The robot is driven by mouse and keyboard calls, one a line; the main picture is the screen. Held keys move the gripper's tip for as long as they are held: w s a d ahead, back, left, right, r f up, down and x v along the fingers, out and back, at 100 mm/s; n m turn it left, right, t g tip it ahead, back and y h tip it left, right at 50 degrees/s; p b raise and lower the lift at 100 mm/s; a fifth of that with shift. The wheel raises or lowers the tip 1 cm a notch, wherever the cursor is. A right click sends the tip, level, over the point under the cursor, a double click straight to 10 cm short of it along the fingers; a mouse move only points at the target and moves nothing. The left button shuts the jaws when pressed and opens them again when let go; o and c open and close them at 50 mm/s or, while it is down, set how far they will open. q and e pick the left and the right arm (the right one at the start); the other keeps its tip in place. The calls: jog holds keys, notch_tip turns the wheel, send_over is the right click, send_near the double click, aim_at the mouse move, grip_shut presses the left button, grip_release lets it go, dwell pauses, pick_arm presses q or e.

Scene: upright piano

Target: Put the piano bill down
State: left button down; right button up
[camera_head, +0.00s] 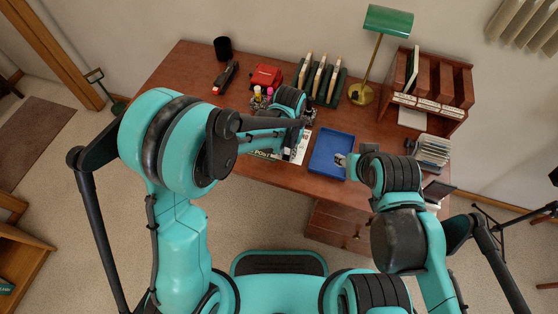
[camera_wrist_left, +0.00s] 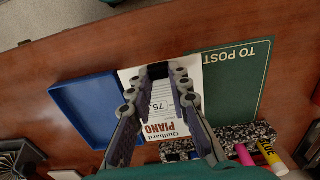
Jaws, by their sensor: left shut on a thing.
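The piano bill (camera_wrist_left: 162,115) is a white card with red "PIANO" print and the number 75. It is between the fingers of my left gripper (camera_wrist_left: 158,72), which is shut on it.
Beyond are a red hole punch (camera_head: 266,76), a stapler (camera_head: 226,78), a black cup (camera_head: 222,47), an upright file rack (camera_head: 320,80) and a green lamp (camera_head: 388,20). A wooden letter sorter (camera_head: 437,85) stands at the right. Highlighters (camera_wrist_left: 270,158) are near the mat.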

aim_at(280, 165)
pick_arm(q)
jog(key=shift+w+a+f+b, duration=0.15)
jog(key=shift+a+f, duration=0.25)
jog(key=shift+a, duration=0.15)
jog(key=shift+w+a+f+b, duration=0.1)
jog(key=shift+a+f+b, duration=0.05)
jog(key=shift+a+f, duration=0.35)
jog(key=shift+f+b, duration=0.85)
jog(key=shift+f, duration=0.95)
jog(key=shift+f, duration=0.2)
jog(key=c, duration=1.4)
grip_release()
jog(key=shift+r, duration=0.1)
jog(key=shift+r, duration=0.25)
notch_tip(280, 165, up, 12)
jog(key=p, duration=0.4)
jog(key=shift+f, duration=0.1)
